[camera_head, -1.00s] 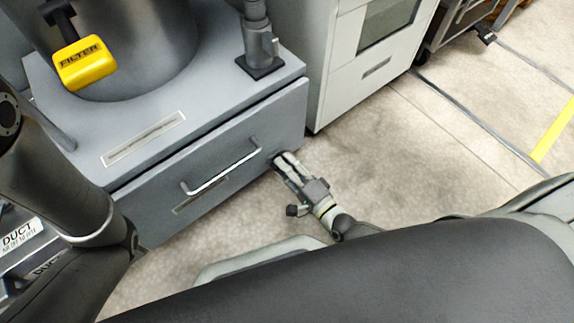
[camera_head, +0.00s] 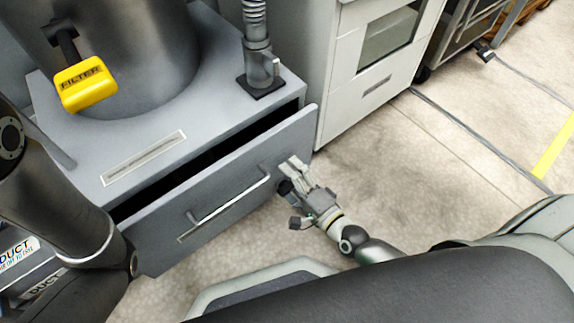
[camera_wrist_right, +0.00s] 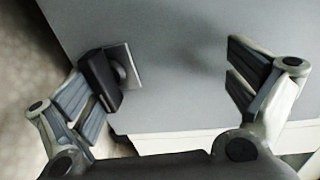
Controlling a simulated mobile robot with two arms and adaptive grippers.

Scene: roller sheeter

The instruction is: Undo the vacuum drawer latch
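The grey drawer (camera_head: 230,182) stands partly pulled out below the vacuum base, with a dark gap along its top. A small black latch (camera_wrist_right: 100,82) on a light plate sits on its front panel in the right wrist view. My right gripper (camera_head: 288,173) is at the right end of the drawer front. In the right wrist view its fingers (camera_wrist_right: 158,75) are wide apart, with the latch close by the left finger; I cannot tell whether they touch. Nothing is held between them. My left arm shows at left, but its gripper is out of view.
A bar handle (camera_head: 230,200) runs across the drawer front. A yellow FILTER tag (camera_head: 86,84) hangs on the grey drum (camera_head: 130,55) above. A white cabinet (camera_head: 360,95) stands close to the right. Bare floor (camera_head: 420,180) lies right of the drawer.

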